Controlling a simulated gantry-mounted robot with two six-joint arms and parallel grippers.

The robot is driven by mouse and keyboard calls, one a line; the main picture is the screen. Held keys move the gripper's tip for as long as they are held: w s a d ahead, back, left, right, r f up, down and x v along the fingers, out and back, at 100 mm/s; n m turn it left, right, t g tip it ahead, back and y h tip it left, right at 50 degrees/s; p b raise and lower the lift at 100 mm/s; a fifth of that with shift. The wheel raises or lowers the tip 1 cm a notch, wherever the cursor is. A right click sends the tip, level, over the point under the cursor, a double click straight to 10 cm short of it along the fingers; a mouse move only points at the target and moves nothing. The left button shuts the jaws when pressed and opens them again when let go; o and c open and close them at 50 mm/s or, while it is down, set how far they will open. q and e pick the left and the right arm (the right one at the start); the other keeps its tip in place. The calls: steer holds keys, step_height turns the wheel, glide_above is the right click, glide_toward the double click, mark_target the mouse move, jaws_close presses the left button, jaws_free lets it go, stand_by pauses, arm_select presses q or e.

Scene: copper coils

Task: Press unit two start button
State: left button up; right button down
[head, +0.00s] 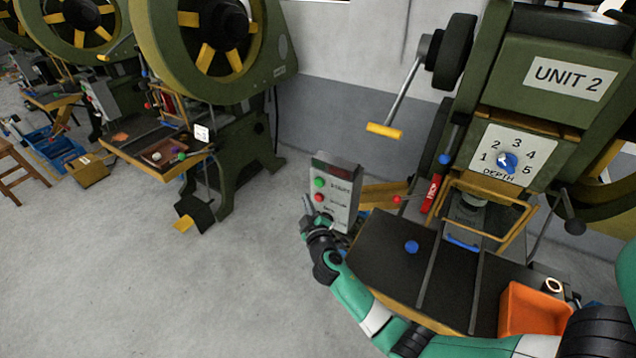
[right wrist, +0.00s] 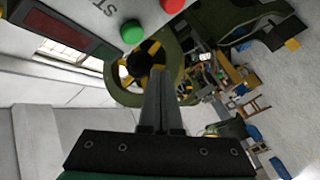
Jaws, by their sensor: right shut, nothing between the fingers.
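The unit two control box (head: 342,209) is grey, with a dark red display on top, and stands left of the unit 2 press (head: 545,60). Its green button (head: 319,183) sits above a red button (head: 320,197). My right gripper (head: 306,201) is at the left side of the box, close to the buttons, shut and empty. In the right wrist view the shut fingers (right wrist: 160,75) point up the picture, with the green button (right wrist: 132,32) and red button (right wrist: 172,4) beyond their tips. The fingers look apart from the green button. My left gripper is not in view.
The press has a blue depth knob (head: 508,162), a yellow-handled lever (head: 384,130) and a dark work table (head: 385,265) with a blue ball (head: 411,247). An orange bin (head: 535,315) sits at right. Another press (head: 210,45) stands at left.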

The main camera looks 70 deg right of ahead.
mark_target(315, 183)
steer(key=shift+s+d, duration=0.15)
steer(key=shift+d, duration=0.95)
steer(key=shift+s+d, duration=0.15)
steer(key=shift+d, duration=0.9)
steer(key=shift+d, duration=0.45)
steer(key=shift+s+d, duration=0.1)
steer(key=shift+d, duration=0.35)
stand_by(0.9)
steer(key=shift+a, duration=0.1)
steer(key=shift+a+b, duration=0.3)
steer(key=shift+a, duration=0.5)
steer(key=a, duration=0.3)
steer(key=a+b, duration=0.1)
steer(key=a, duration=0.1)
steer(key=shift+w, duration=0.4)
